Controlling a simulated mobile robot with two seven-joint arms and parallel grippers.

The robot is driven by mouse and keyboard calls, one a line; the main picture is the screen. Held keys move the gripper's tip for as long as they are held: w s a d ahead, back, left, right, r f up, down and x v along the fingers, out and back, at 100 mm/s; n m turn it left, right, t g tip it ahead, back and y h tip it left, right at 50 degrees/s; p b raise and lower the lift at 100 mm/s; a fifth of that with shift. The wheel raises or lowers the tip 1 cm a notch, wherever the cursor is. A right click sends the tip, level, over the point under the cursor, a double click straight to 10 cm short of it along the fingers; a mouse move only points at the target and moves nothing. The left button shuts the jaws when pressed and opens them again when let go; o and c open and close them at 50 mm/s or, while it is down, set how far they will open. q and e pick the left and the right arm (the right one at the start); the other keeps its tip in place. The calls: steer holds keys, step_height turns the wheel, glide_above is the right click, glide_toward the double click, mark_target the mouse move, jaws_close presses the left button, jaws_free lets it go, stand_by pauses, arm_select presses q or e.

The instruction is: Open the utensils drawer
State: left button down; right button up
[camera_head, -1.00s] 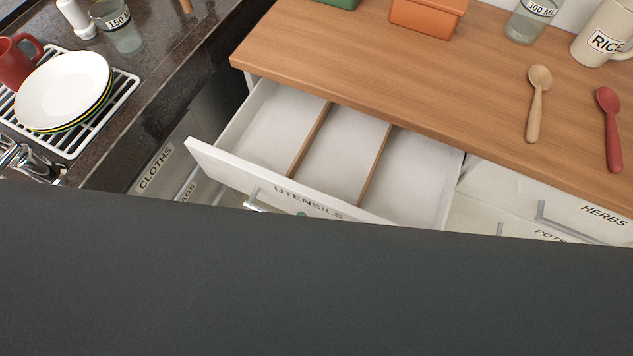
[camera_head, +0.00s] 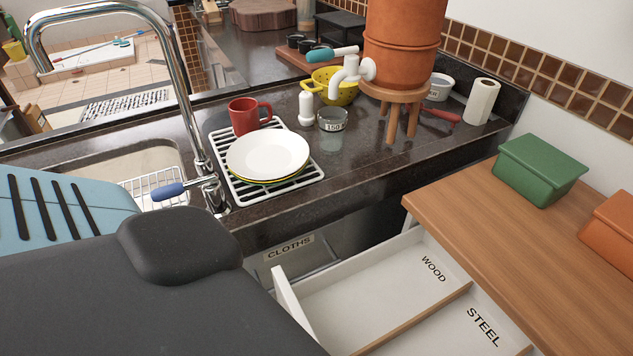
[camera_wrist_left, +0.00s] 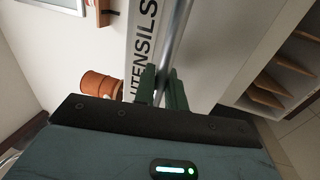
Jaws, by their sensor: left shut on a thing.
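The white utensils drawer (camera_head: 291,302) stands pulled out from under the wooden counter at the lower right of the head view. Its inside is empty where visible, with wooden dividers and the labels WOOD and STEEL. In the left wrist view its front (camera_wrist_left: 143,30) carries the label UTENSILS and a metal bar handle (camera_wrist_left: 174,45). My left gripper (camera_wrist_left: 161,74) is shut on the handle, one green finger on each side of the bar. In the head view my dark arm hides the handle and gripper. My right gripper is in neither view.
The wooden counter (camera_head: 500,235) overhangs the drawer, with a green box (camera_head: 540,170) and an orange box (camera_head: 612,232) on it. A dark worktop at left holds a dish rack (camera_head: 262,190) with plates, and a tap (camera_head: 185,90). The cloths drawer (camera_head: 290,247) is below.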

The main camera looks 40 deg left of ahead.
arm_select(q)
steer(key=c, duration=1.5)
jaws_free()
steer(key=shift+c, duration=0.2)
steer(key=b+v, duration=0.2)
steer(key=v, duration=0.5)
steer(key=shift+s, duration=0.4)
steer(key=shift+a+f, duration=0.1)
steer(key=shift+a, duration=0.05)
